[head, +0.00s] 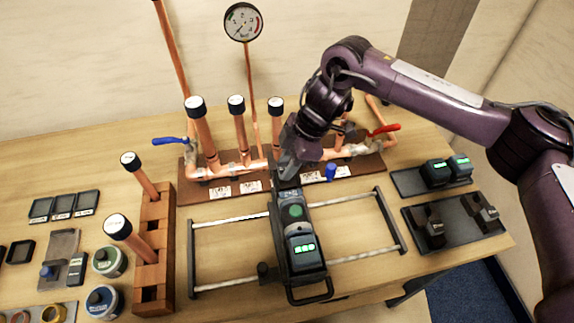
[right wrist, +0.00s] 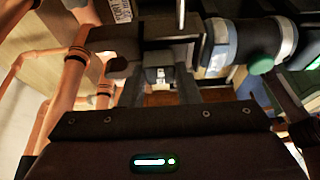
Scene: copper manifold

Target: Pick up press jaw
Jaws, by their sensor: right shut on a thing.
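The press tool (head: 296,235), dark with a green button and a lit green display, lies on a metal rail rack in front of the copper manifold. My right gripper (head: 287,172) points down at the tool's far end, where the press jaw sits, and largely hides that end. In the right wrist view the gripper (right wrist: 160,90) is shut on the dark press jaw (right wrist: 155,38). The tool's grey and black barrel (right wrist: 245,42) extends to the right of it. I cannot tell whether the jaw is still joined to the tool. My left gripper is not in view.
The copper manifold (head: 240,172), with upright pipes, a gauge (head: 243,22) and blue and red valve handles, stands close behind my gripper. Two dark pieces lie on a right-hand tray (head: 455,238); batteries (head: 437,172) stand behind. A wooden pipe block (head: 153,240) stands left.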

